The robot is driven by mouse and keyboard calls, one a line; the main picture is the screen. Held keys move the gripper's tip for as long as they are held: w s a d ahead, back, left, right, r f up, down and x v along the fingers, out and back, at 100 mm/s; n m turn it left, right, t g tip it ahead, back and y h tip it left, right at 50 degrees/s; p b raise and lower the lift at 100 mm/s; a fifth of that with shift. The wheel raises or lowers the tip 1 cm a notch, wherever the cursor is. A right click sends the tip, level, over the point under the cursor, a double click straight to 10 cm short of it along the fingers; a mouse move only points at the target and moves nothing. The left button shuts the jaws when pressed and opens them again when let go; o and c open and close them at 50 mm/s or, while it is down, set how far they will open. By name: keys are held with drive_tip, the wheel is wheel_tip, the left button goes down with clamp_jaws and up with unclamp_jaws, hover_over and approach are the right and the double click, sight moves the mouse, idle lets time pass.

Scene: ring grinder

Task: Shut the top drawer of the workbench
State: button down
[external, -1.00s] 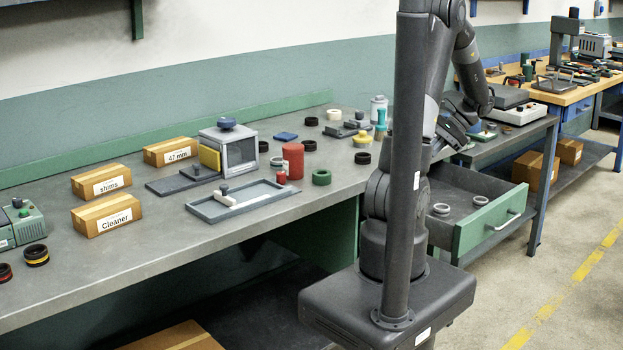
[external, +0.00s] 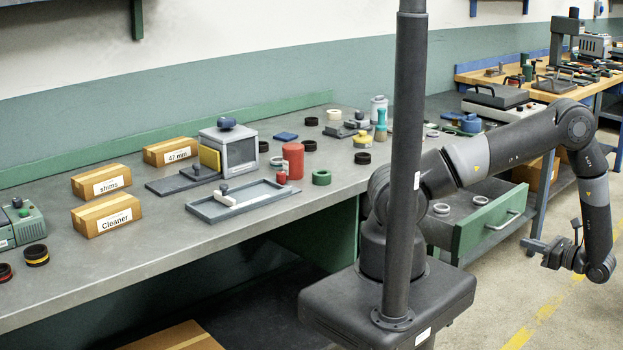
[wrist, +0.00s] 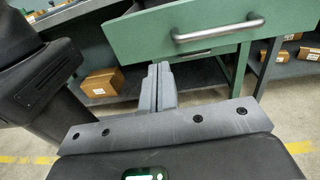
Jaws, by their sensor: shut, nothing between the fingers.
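The top drawer (external: 487,222) of the workbench (external: 130,258) is pulled out, with its green front and metal bar handle facing the aisle. Pale rings (external: 441,209) lie inside it. My gripper (external: 527,243) is in front of the drawer, to the right of its handle and apart from it, pointing toward the bench. In the wrist view the shut, empty fingers (wrist: 158,72) point at the area just below the green drawer front (wrist: 215,30) and its handle (wrist: 218,31). Part of the drawer's left side is hidden behind my arm in the external view.
Cardboard boxes (wrist: 102,83) sit on the lower shelf beneath the bench. The bench top holds labelled boxes (external: 107,214), a red cylinder (external: 293,160) and several rings. The floor in front of the drawer is open, with a yellow line (external: 545,312).

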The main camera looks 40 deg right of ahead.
sight(481, 229)
drive_tip(key=shift+m+h, duration=0.3)
drive_tip(key=shift+h, duration=0.2)
drive_tip(key=w, duration=0.8)
drive_tip(key=w+f, duration=0.1)
drive_tip(key=w, duration=0.3)
drive_tip(key=shift+w+a, duration=0.3)
drive_tip(key=shift+w, duration=0.05)
drive_tip(key=w, duration=3.4)
drive_tip(key=shift+w+r, duration=0.1)
drive_tip(key=shift+r, duration=0.05)
drive_tip(key=s, duration=1.4)
drive_tip(key=shift+s, duration=0.4)
